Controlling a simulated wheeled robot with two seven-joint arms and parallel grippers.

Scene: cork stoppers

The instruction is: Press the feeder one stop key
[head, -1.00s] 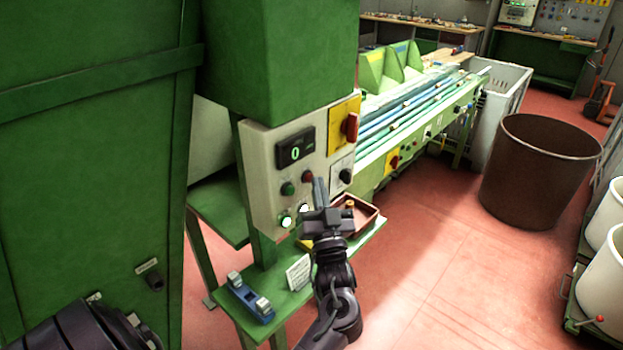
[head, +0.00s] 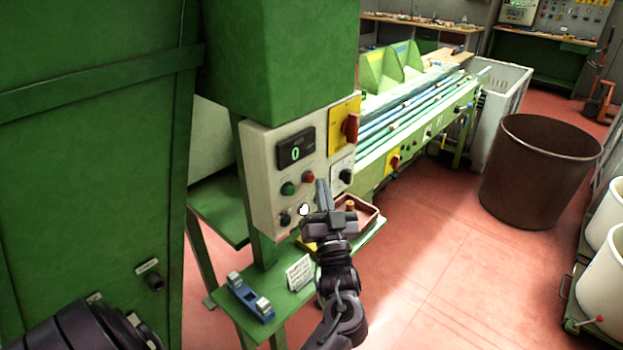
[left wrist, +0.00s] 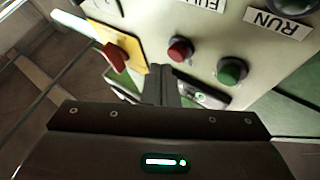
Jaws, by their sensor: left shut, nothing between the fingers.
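The cream control panel (head: 263,165) is on the green machine. Its red button (head: 308,177) sits right of the green button (head: 288,189), below a display (head: 295,150) reading 0. My left gripper (head: 322,183) is shut and empty, its fingertips just right of the red button and seemingly apart from it. In the left wrist view, the red button (left wrist: 180,50) and green button (left wrist: 231,70) lie beyond the shut fingers (left wrist: 164,88). I cannot read a label naming the stop key. The lower left lamp (head: 285,219) is dark; the lamp beside it (head: 304,209) is white.
A green shelf (head: 272,310) below holds a blue tool (head: 249,298), a card (head: 300,273) and a reddish tray (head: 370,211).

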